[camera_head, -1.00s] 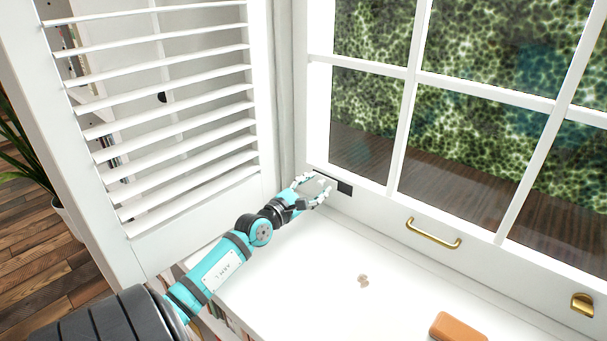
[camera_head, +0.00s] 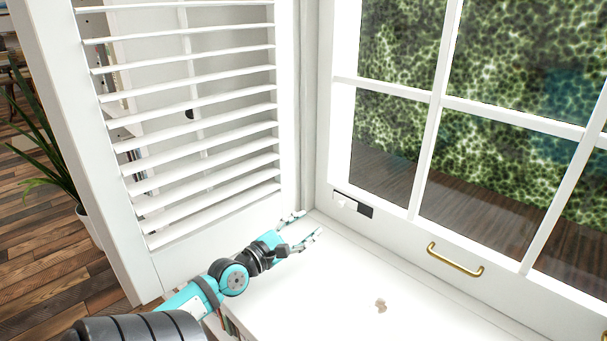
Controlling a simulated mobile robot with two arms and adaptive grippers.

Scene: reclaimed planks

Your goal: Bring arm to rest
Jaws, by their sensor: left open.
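My left arm comes in from the lower left. My left gripper (camera_head: 306,226) is open and empty, with its two fingers apart. It is over the white sill (camera_head: 330,285), near the corner where the louvred shutter meets the window frame. It appears apart from the window and the shutter. My right gripper is not in view.
The white louvred shutter (camera_head: 215,228) stands open on the left. The window has a brass handle (camera_head: 455,259) and a dark plate (camera_head: 352,204) on its lower frame. A small beige object (camera_head: 380,306) lies on the sill. A plant (camera_head: 50,150) stands on the wooden floor.

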